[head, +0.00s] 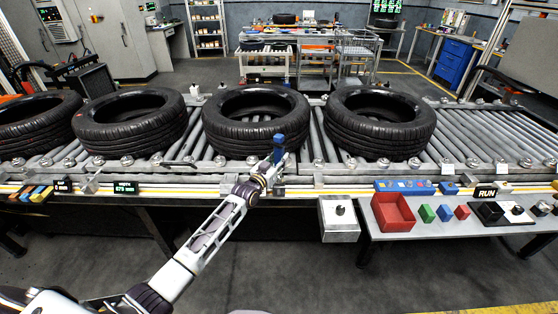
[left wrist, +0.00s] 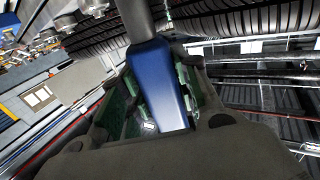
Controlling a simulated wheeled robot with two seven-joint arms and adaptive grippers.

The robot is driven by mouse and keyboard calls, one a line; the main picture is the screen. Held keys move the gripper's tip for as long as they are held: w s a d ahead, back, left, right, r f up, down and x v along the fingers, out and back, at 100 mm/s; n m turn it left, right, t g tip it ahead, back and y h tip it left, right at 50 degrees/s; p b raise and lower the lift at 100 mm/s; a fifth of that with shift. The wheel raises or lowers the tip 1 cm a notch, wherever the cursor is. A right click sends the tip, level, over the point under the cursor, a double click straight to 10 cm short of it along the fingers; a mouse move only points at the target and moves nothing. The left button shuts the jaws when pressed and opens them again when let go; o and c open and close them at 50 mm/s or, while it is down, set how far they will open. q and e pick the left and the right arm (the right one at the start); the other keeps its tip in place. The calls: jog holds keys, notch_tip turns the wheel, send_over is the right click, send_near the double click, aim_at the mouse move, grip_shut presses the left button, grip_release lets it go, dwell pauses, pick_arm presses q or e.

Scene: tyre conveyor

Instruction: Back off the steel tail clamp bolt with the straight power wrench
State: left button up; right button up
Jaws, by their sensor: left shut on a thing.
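My left gripper (head: 271,169) is shut on the straight power wrench (head: 278,146), a blue tool held roughly upright at the front edge of the conveyor, in front of the third tyre from the left. In the left wrist view the wrench's blue body (left wrist: 157,88) sits between the gripper's dark green-lined fingers (left wrist: 155,100), and its grey shaft runs out at the top. A small metal clamp part (head: 279,188) shows beside the gripper on the front rail. I cannot make out the tail clamp bolt or whether the wrench touches it. My right gripper is not in view.
Several tyres lie on the roller conveyor (head: 470,140), the nearest (head: 255,120) just behind the wrench. A side shelf (head: 450,226) at right holds a red bin (head: 393,212), small coloured blocks and switches. A grey control box (head: 339,218) hangs beside it.

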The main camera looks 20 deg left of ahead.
aim_at(276, 147)
pick_arm(q)
jog(key=shift+r+p, duration=1.45)
jog(key=shift+r, duration=0.3)
jog(key=shift+r+p, duration=1.65)
jog(key=shift+r, duration=0.2)
